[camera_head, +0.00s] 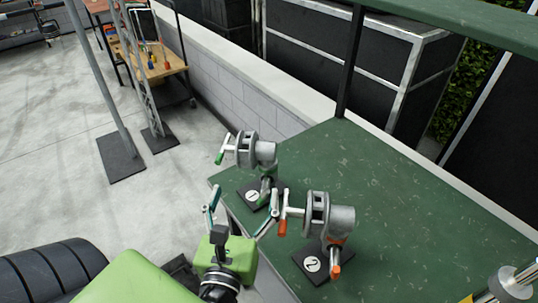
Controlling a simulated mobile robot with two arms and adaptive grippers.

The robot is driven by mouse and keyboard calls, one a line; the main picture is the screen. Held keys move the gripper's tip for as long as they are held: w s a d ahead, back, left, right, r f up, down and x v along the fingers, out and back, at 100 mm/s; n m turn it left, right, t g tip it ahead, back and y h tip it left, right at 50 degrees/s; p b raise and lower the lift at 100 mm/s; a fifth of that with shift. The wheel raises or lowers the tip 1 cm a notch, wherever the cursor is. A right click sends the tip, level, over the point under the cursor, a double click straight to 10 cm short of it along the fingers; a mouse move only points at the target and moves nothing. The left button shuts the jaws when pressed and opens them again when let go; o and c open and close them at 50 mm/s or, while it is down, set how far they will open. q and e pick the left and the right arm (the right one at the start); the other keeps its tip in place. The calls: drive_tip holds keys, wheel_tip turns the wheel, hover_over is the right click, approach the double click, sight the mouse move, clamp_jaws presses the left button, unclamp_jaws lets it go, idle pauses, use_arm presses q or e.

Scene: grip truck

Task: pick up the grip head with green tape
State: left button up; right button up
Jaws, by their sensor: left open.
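The grip head with green tape (264,153) is grey metal with a T-handle, and green tape shows on the handle end. It stands on a black base marked 1 (249,197) near the left edge of the green table (420,215). My left gripper (243,205) is open and empty, in front of and below this grip head in the picture. Its fingers point up toward it, the right one overlapping the base area in view. I cannot tell whether they touch. My right gripper is not in view.
A similar grip head with orange tape (342,219) stands close on the right, on a base marked 2 (311,264). A metal part (512,282) shows at the lower right. A dark post (351,62) rises at the table's back edge. The table's middle right is clear.

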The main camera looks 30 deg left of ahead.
use_arm(q)
drive_tip(key=p, duration=0.2)
approach(257, 153)
drive_tip(key=w+a+r, duration=0.1)
drive_tip(key=w, duration=0.2)
drive_tip(key=x, duration=0.1)
drive_tip(key=p+x, duration=0.1)
drive_tip(key=x, duration=0.3)
drive_tip(key=shift+w+a+f+p, duration=0.1)
drive_tip(key=shift+a+f+p, duration=0.05)
drive_tip(key=shift+f+p, duration=0.25)
drive_tip(key=shift+w+a+f, duration=0.15)
drive_tip(key=shift+w, duration=0.15)
drive_tip(key=shift+s, duration=0.1)
drive_tip(key=shift+c, duration=0.7)
drive_tip(key=c, duration=1.3)
drive_tip(key=shift+c, duration=0.7)
